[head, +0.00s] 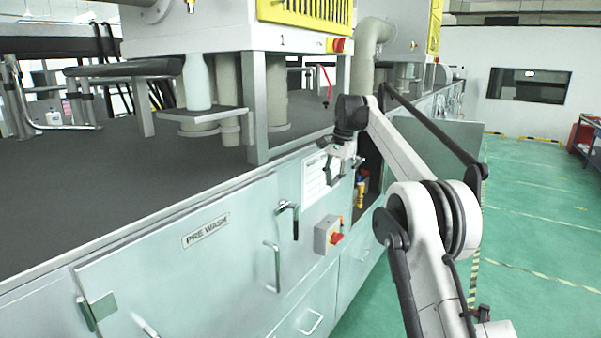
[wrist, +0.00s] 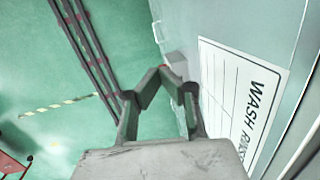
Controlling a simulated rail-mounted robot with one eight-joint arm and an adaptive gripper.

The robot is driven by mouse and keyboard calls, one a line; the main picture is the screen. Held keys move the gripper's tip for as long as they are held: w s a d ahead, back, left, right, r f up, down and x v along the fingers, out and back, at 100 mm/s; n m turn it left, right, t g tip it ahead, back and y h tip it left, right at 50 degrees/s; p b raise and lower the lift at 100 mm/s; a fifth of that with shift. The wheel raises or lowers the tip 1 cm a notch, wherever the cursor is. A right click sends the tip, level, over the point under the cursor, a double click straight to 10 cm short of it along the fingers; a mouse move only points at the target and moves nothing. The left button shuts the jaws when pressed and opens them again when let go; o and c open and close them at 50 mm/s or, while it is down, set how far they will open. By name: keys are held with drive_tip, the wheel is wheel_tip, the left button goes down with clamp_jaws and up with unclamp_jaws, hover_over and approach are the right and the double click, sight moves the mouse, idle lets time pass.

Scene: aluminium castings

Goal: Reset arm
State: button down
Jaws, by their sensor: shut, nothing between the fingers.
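My gripper (head: 336,172) is in front of the pale green cabinet front in the head view, close to a white label sheet (head: 318,176). In the wrist view my gripper (wrist: 168,76) has its two dark fingers meeting at the tips, shut and empty. The white label sheet (wrist: 240,100), with a table and large lettering beginning "WASH", is to the right of the fingers. My arm reaches in from the lower right of the head view.
A grey box with a red knob (head: 328,235) sticks out from the cabinet, near a dark lever handle (head: 288,220). An open compartment (head: 367,180) holds a yellow object (head: 360,191). Above is the dark bench top (head: 90,190) with pipes.

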drive_tip(key=s+d+r+n+t+b, duration=0.1)
drive_tip(key=s+d+r+b, duration=0.15)
drive_tip(key=s, duration=0.25)
drive_tip(key=s+d+r+n+t+b, duration=0.1)
drive_tip(key=s+r, duration=0.2)
drive_tip(key=s, duration=0.3)
drive_tip(key=s+d+f+n+t+h+b, duration=0.15)
drive_tip(key=s+b, duration=0.25)
drive_tip(key=s, duration=1.2)
drive_tip(key=s+d+f+n+t+b, duration=0.1)
drive_tip(key=s+d+f+n+b, duration=0.1)
drive_tip(key=s+f, duration=0.9)
drive_tip(key=s+d+f+n+t+b, duration=0.2)
drive_tip(key=s+f+b, duration=0.1)
drive_tip(key=s+f, duration=0.9)
drive_tip(key=s, duration=0.5)
drive_tip(key=shift+f+h+b, duration=0.15)
drive_tip(key=shift+h+b, duration=0.15)
drive_tip(key=shift+h, duration=0.05)
drive_tip(key=shift+d, duration=0.1)
